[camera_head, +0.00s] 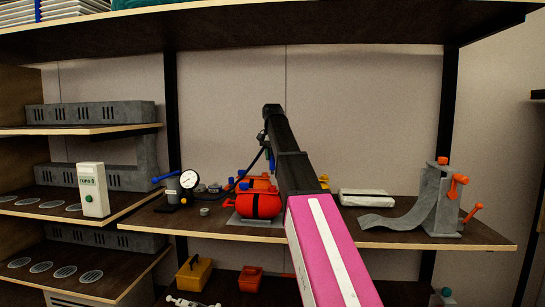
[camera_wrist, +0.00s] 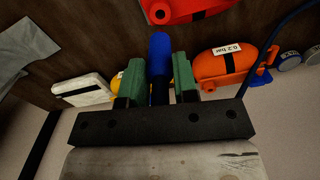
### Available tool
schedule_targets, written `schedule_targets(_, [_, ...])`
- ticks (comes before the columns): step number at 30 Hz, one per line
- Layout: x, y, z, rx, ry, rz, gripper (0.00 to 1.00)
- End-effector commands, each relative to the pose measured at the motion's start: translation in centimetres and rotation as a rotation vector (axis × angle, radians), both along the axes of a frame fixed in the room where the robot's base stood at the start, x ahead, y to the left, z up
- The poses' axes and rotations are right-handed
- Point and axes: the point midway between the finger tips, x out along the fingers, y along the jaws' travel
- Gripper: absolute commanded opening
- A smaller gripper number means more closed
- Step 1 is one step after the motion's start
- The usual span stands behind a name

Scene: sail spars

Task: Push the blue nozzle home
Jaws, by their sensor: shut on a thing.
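The blue nozzle (camera_wrist: 159,62) stands between the two green fingers of my gripper (camera_wrist: 159,82) in the wrist view, which is shut on it. A small gap seems to show between nozzle and port; I cannot tell the depth. My fingers are mostly hidden there.
An orange tank (camera_wrist: 222,68) labelled 0.2 bar lies close beside my gripper. A pressure gauge (camera_head: 189,179) stands left of the tanks. A white packet (camera_head: 366,198) and a grey stand with orange knobs (camera_head: 435,202) are at right. An upper shelf (camera_head: 330,22) overhangs.

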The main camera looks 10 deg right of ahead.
Motion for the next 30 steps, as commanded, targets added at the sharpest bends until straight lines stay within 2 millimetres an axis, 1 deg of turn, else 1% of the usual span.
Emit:
schedule_targets(16, [0.0, 0.0, -4.1, 0.000, 0.000, 0.000, 0.04])
schedule_targets(18, [0.0, 0.0, -4.4, 0.000, 0.001, 0.000, 0.04])
schedule_targets(30, [0.0, 0.0, -4.2, 0.000, 0.000, 0.000, 0.04])
